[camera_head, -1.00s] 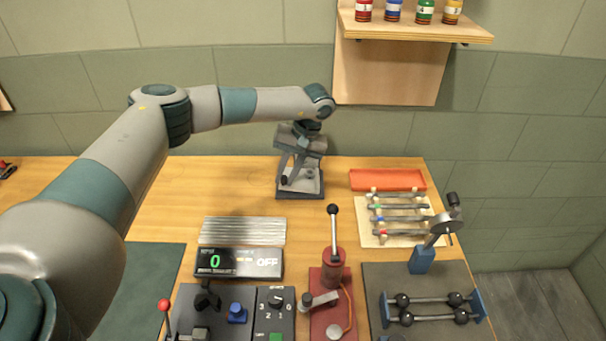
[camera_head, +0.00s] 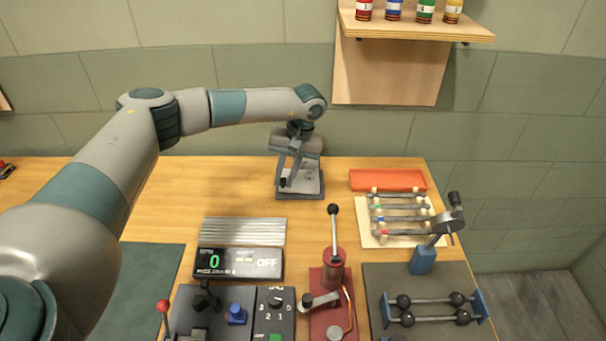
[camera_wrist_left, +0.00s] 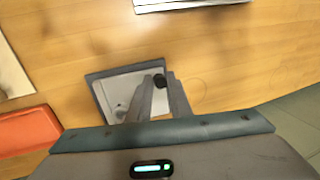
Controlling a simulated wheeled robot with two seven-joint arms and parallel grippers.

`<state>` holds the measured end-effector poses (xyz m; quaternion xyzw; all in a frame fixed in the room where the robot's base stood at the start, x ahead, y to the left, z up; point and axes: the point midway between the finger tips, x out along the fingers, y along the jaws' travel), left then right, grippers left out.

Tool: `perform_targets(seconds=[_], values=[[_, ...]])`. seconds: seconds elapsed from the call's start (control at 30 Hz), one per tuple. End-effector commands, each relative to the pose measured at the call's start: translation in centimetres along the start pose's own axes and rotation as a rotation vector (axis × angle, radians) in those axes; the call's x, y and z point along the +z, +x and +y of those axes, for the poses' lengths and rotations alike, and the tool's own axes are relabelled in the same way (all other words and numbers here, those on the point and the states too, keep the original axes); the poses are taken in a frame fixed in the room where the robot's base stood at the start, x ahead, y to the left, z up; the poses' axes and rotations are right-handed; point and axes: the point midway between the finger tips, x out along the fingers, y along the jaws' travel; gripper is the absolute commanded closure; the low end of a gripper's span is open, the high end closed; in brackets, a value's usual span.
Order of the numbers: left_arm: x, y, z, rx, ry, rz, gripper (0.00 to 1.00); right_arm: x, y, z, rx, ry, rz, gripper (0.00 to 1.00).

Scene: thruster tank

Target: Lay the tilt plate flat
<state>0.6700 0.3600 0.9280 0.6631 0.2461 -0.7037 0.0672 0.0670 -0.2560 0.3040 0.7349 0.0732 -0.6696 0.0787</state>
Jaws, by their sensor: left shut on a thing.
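The tilt plate is a grey square unit with a pale inner face (camera_head: 307,180), at the back middle of the table; it also shows in the left wrist view (camera_wrist_left: 113,92). My left gripper (camera_head: 288,178) reaches down over it from behind and above. In the left wrist view the fingers (camera_wrist_left: 158,92) are close together over the plate's right part, beside a small black knob (camera_wrist_left: 159,80). They are shut on a part of the tilt plate, but the grip point and the plate's exact angle are partly hidden. My right gripper is not in view.
An orange tray (camera_head: 388,180) and a rack of tools (camera_head: 400,215) stand to the right. A ribbed metal block (camera_head: 242,231), a display (camera_head: 238,263) and a red lever unit (camera_head: 333,270) stand in front. A wall shelf (camera_head: 420,25) hangs above. The table left of the plate is clear.

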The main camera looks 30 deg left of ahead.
Motion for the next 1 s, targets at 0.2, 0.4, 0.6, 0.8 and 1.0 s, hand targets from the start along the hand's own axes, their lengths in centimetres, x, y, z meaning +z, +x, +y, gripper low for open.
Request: perform_targets(seconds=[0.2,0.4,0.6,0.8,1.0], values=[[0.27,0.70,0.41,0.051,0.006,-0.004,1.00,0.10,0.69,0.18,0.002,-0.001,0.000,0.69],[0.28,0.91,0.36,0.081,0.006,-0.004,1.00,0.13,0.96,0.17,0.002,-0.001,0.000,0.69],[0.27,0.88,0.37,0.086,0.007,-0.003,1.00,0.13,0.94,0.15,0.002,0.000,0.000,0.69],[0.27,0.89,0.38,0.085,0.007,-0.003,1.00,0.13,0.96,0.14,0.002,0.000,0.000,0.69],[0.21,0.90,0.28,0.083,0.006,-0.002,0.70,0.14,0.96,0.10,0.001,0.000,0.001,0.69]])
